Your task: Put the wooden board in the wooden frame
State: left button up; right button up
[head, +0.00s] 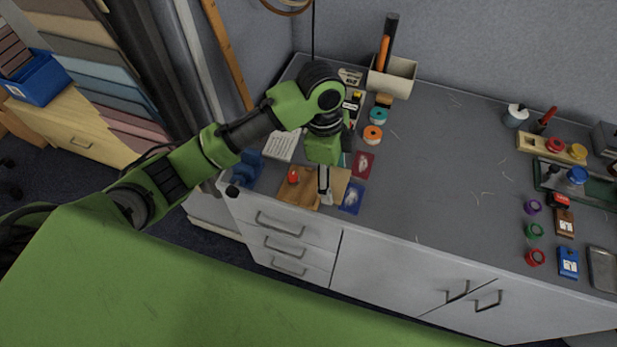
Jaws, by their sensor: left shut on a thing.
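My left gripper (325,196) reaches down over the front left of the grey worktop, its fingers shut at a flat brown wooden piece, which I take to be the wooden board (300,192). A small red thing shows on or over this brown piece. A lighter tan wooden piece (340,185) shows just right of the fingers; whether it is part of the same thing or separate I cannot tell. The gripper hides part of both. I cannot make out the wooden frame for certain. My right gripper is not in view.
Red and blue cards (352,198) lie right of the gripper. Orange and teal spools (373,134) and a pale holder (391,77) stand behind. A wooden rack (535,145), a green tray (548,180) and colored spools fill the right. The worktop's middle (440,170) is clear.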

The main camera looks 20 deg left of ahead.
aim_at(310, 188)
pick_arm(q)
jog(key=w+a+f, duration=0.1)
jog(key=a+f, duration=0.1)
jog(key=w+a+f+p, duration=0.1)
jog(key=a+f, duration=0.1)
jog(key=w+a+f, duration=0.1)
jog(key=a, duration=0.1)
jog(key=shift+w+f, duration=0.1)
jog(key=shift+f, duration=0.3)
jog(key=shift+w+a+f, duration=0.1)
jog(key=shift+a+f, duration=0.05)
jog(key=shift+f, duration=0.1)
jog(key=f, duration=0.1)
jog(key=f+p, duration=0.1)
jog(key=f, duration=0.1)
jog(key=shift+w+a, duration=0.1)
jog(key=shift+a, duration=0.3)
jog(key=shift+f, duration=0.5)
jog(key=shift+f, duration=0.2)
jog(key=o, duration=1.1)
